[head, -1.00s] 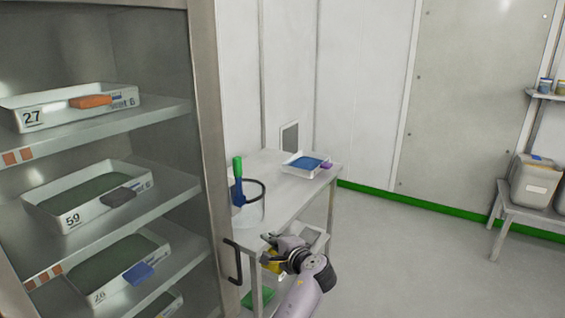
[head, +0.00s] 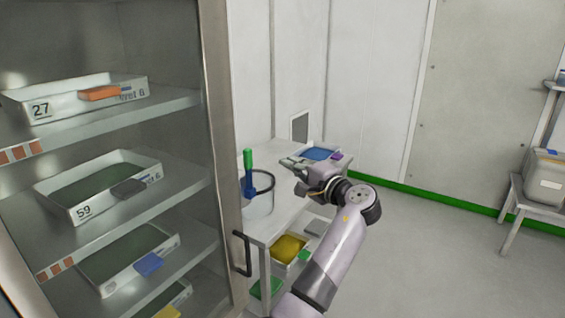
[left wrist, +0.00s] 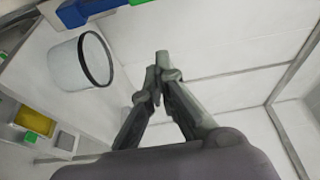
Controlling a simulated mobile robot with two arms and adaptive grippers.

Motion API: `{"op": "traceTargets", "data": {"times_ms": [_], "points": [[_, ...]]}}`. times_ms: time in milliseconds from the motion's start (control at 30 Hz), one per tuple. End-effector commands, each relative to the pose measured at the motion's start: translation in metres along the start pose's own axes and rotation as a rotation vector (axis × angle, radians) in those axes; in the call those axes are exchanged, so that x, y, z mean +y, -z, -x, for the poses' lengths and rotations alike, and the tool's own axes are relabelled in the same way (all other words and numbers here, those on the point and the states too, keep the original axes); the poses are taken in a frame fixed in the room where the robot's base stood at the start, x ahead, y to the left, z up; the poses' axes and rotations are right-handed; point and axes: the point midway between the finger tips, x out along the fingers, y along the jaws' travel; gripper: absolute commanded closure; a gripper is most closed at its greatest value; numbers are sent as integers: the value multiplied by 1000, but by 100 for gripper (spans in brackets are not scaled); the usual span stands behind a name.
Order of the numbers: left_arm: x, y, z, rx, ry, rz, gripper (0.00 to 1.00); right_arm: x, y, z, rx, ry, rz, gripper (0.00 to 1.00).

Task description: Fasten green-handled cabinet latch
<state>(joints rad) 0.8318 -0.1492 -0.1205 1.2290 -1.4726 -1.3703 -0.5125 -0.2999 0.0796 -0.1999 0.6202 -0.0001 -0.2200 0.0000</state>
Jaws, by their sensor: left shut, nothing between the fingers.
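The cabinet (head: 222,140) stands at the left, its shelves in view. The latch's green handle (head: 248,160) points up from a blue part (head: 249,186) beside the cabinet's right edge. In the left wrist view the green handle (left wrist: 130,3) and blue part (left wrist: 76,12) are cut by the top edge. My left gripper (head: 287,165) is shut and empty, in the air to the right of the handle and apart from it. Its closed fingertips (left wrist: 157,76) show in the left wrist view. Whether the latch is fastened I cannot tell. My right gripper is out of view.
A black door handle (head: 241,253) sits low on the cabinet edge. Behind the latch, a table (head: 277,221) bears a black-rimmed bucket (head: 262,202) and a tray with blue contents (head: 318,154). A yellow-filled bin (head: 289,249) is below.

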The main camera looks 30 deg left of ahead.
Motion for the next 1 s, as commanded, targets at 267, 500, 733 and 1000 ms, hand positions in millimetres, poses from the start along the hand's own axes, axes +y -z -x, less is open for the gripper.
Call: {"op": "traceTargets", "data": {"times_ms": [267, 500, 733, 1000], "points": [[-4, -1, -56, -3, 0, -2, 100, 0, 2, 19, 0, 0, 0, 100], [-2, -8, -82, 2, -3, 2, 100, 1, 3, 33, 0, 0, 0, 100], [-1, -28, -74, 2, -2, 1, 100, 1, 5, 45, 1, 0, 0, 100], [0, -38, -71, 2, -1, 2, 100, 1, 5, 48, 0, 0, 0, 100]]}}
